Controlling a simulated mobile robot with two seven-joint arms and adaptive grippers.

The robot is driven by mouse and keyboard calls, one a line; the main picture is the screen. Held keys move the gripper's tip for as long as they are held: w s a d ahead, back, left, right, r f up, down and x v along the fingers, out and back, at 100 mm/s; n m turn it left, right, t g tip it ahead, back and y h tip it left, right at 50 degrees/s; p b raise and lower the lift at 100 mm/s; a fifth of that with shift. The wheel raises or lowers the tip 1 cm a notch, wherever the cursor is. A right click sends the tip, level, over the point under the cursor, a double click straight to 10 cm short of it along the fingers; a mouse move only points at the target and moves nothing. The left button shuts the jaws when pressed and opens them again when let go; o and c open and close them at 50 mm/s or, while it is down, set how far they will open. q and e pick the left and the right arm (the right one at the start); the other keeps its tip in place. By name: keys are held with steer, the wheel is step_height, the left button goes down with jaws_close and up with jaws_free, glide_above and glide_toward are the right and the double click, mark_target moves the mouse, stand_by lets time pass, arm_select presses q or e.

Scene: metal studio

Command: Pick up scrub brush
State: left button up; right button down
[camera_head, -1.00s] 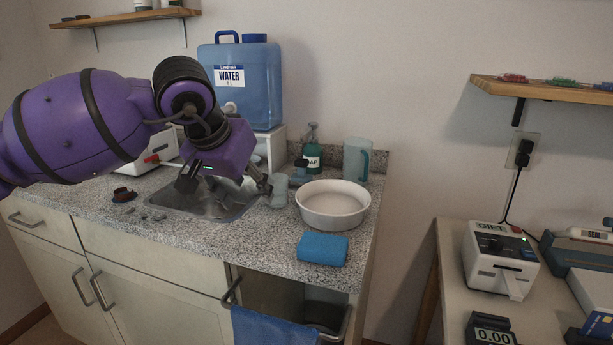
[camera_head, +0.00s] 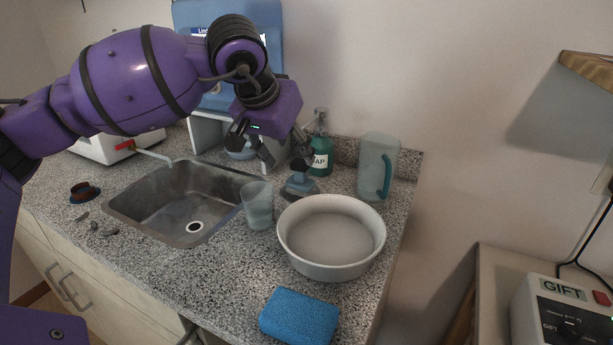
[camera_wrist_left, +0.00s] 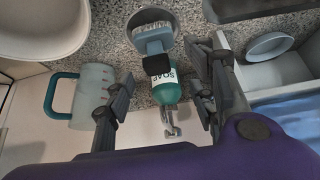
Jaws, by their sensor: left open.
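The scrub brush (camera_head: 299,188) stands on the counter between the glass tumbler and the soap bottle. It has a blue-grey block and a dark knob; the left wrist view shows its pale bristles and blue block (camera_wrist_left: 153,38). My left gripper (camera_head: 264,148) is open and empty, above and a little left of the brush in the head view. In the left wrist view the brush lies ahead, between the lines of the two spread fingers (camera_wrist_left: 160,92), apart from both. My right gripper is out of view.
Close around the brush are the tumbler (camera_head: 257,207), the green soap bottle (camera_head: 321,157) and the white bowl (camera_head: 332,270). A pitcher (camera_head: 374,165) stands behind right. A blue sponge (camera_head: 299,318) lies in front. The sink (camera_head: 165,206) is at left, below the water container's stand.

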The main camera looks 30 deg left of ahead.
mark_target(296, 169)
arm_select(q)
steer(key=shift+w+f, duration=0.15)
steer(key=shift+f, duration=0.6)
steer(key=x, duration=0.5)
steer(key=shift+s+d+f, duration=0.1)
steer(key=shift+s+d, duration=0.05)
steer(key=shift+s, duration=0.2)
steer(key=c, duration=1.1)
jaws_close()
